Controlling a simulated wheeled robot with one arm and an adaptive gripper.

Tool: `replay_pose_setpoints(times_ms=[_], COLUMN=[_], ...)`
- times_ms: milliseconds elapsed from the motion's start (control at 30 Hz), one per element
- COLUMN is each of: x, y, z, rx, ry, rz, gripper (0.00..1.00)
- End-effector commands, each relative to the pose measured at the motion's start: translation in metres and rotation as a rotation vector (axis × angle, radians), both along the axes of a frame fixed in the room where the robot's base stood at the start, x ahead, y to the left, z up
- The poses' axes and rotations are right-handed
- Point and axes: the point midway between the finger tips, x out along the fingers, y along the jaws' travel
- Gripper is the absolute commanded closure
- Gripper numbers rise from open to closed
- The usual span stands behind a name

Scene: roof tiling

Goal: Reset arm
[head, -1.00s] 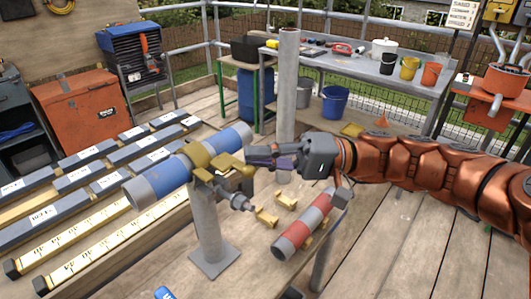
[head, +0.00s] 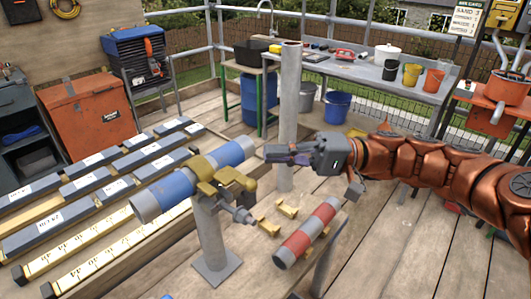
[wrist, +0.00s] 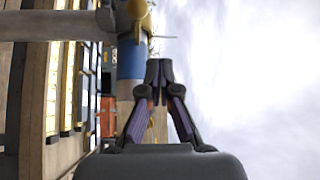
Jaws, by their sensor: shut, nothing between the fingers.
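My gripper (head: 272,153) is at the end of my copper-coloured arm, in the middle of the head view, to the right of a blue and grey pipe (head: 233,152). The pipe rests in a brass-coloured clamp (head: 205,168) on a grey post. In the wrist view my gripper (wrist: 159,66) has its fingertips together with nothing between them. The blue pipe section (wrist: 131,62) shows behind and to the left of the fingers there. The gripper appears apart from the pipe.
A tall grey column (head: 288,115) stands behind my gripper. Long labelled bars (head: 60,220) lie at left. A bench (head: 385,72) with buckets stands at the back.

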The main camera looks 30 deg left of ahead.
Motion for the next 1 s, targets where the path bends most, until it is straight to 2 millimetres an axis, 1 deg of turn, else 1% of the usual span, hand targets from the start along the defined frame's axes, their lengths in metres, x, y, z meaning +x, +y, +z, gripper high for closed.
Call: replay_pose_setpoints(times_ms=[33, 200, 400, 600, 967, 1000], x=[0.007, 0.025, 0.038, 0.043, 0.043, 0.037], y=[-0.002, -0.008, -0.014, -0.016, -0.016, -0.019], z=[-0.007, -0.022, -0.032, -0.036, -0.036, -0.033], rx=[-0.002, -0.001, 0.001, 0.003, 0.003, -0.011], ry=[0.001, 0.001, 0.000, 0.000, 0.000, -0.012], rz=[-0.001, -0.001, 0.000, 0.000, 0.000, 0.009], gripper=[1.00, 1.00, 1.00, 1.00, 1.00, 1.00])
